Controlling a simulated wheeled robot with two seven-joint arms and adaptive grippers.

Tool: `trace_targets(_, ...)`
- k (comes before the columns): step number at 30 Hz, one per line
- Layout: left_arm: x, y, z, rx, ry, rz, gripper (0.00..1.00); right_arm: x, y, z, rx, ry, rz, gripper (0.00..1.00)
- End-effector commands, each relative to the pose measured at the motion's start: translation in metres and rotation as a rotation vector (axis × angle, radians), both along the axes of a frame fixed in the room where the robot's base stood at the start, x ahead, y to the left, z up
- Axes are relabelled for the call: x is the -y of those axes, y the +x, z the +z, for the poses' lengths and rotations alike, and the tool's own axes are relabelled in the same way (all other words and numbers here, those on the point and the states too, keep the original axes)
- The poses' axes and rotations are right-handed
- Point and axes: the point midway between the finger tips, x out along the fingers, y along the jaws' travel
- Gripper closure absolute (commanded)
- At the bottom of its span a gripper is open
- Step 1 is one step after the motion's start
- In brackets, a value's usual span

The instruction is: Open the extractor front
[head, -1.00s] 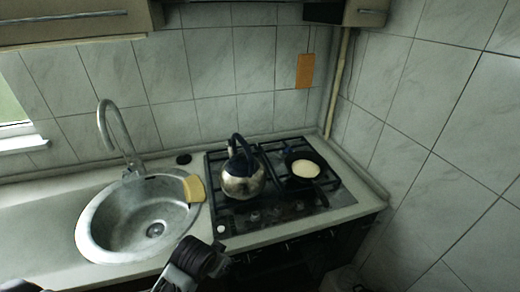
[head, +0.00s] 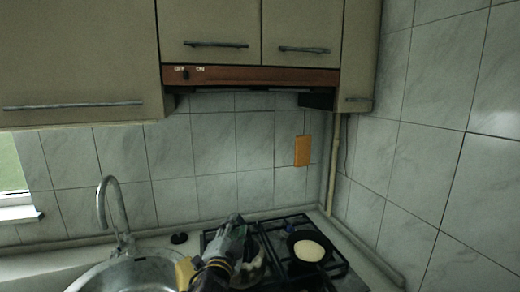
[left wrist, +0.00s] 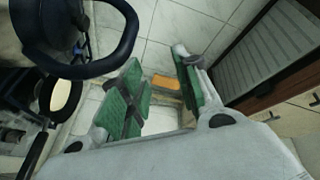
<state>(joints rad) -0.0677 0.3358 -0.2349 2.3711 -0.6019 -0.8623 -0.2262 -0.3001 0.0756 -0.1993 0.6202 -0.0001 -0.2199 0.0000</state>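The extractor front (head: 250,77) is a red-brown strip with an OFF/ON switch at its left, under the upper cabinets in the head view. It looks closed, flush below the cabinet doors. In the left wrist view the extractor's brown front (left wrist: 285,86) and grey underside grille (left wrist: 268,52) show at the upper right. My left gripper (head: 234,226) is above the stove, in front of the kettle and well below the extractor. In the left wrist view its green-padded fingers (left wrist: 157,84) are apart with nothing held between them. My right gripper is not in view.
The kettle (head: 252,268) stands on the stove, partly hidden by my left gripper; its black handle (left wrist: 118,55) is close in the left wrist view. A pan with a pancake (head: 308,251) is to its right. The space between stove and extractor is clear.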

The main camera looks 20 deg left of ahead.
Motion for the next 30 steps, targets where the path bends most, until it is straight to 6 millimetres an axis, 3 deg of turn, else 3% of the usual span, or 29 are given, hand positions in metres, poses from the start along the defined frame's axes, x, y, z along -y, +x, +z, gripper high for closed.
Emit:
trace_targets(1,0.003,0.005,0.021,0.058,0.052,-0.011,0.68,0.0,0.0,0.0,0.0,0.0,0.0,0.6)
trace_targets(6,0.02,0.011,0.088,0.247,0.24,-0.045,0.68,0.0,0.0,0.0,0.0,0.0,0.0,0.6)
trace_targets(15,0.061,0.0,0.189,0.557,0.599,-0.08,0.68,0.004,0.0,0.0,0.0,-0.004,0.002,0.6)
trace_targets(21,0.095,-0.017,0.239,0.745,0.855,-0.086,0.68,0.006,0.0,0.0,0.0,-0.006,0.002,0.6)
trace_targets(30,0.145,-0.044,0.287,0.985,1.267,-0.069,0.68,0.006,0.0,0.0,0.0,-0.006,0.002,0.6)
